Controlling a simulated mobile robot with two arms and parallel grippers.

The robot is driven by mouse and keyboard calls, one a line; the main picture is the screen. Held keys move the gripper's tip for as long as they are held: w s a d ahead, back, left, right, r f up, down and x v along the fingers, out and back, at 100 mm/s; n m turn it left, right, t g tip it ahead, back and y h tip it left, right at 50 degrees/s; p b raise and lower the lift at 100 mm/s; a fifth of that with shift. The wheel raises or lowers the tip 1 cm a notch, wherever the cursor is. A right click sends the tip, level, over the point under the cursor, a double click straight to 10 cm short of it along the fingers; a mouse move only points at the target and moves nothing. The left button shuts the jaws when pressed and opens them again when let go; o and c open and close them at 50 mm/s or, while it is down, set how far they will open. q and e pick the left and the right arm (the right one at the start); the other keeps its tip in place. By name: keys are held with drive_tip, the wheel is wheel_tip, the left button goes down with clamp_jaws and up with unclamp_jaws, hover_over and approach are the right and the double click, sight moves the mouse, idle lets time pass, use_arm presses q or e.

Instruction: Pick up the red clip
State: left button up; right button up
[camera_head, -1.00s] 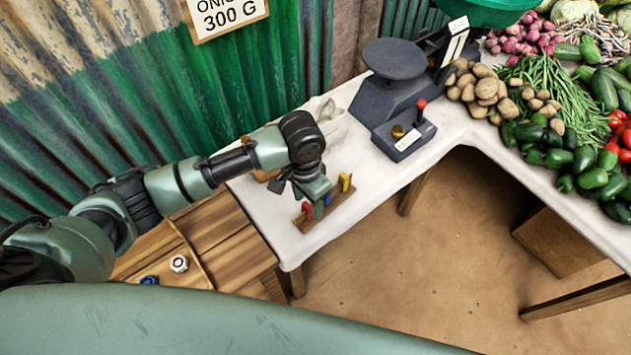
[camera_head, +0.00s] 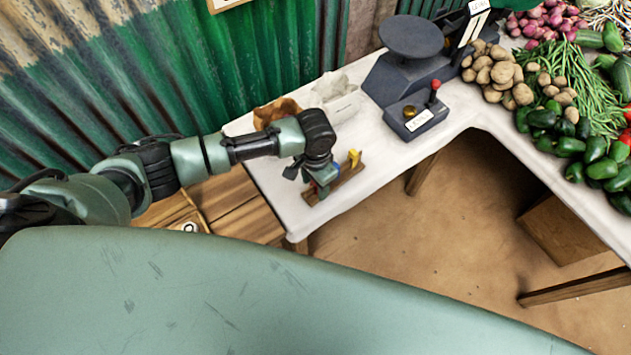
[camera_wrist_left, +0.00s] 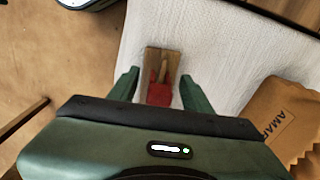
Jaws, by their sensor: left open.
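The red clip (camera_wrist_left: 158,95) stands on a wooden strip (camera_wrist_left: 152,58) and shows between the two fingers of my left gripper (camera_wrist_left: 160,88) in the left wrist view. The fingers are open, one on each side of it, with a visible gap. In the head view my left gripper (camera_head: 322,180) points down over the near-left part of the strip (camera_head: 345,180). There the red clip (camera_head: 311,187) is mostly hidden behind the gripper. A yellow clip (camera_head: 354,157) stands at the strip's far end. A blue clip is barely visible beside the gripper.
The strip lies on a white-covered table (camera_head: 375,150). A dark scale (camera_head: 395,85) with a red-knobbed lever box (camera_head: 415,118), potatoes (camera_head: 500,75) and other vegetables are farther right.

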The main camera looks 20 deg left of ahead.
use_arm(q)
drive_tip(key=c, duration=0.9)
clamp_jaws()
use_arm(e)
drive_tip(key=shift+s+f, duration=0.1)
drive_tip(key=shift+s, duration=1.2)
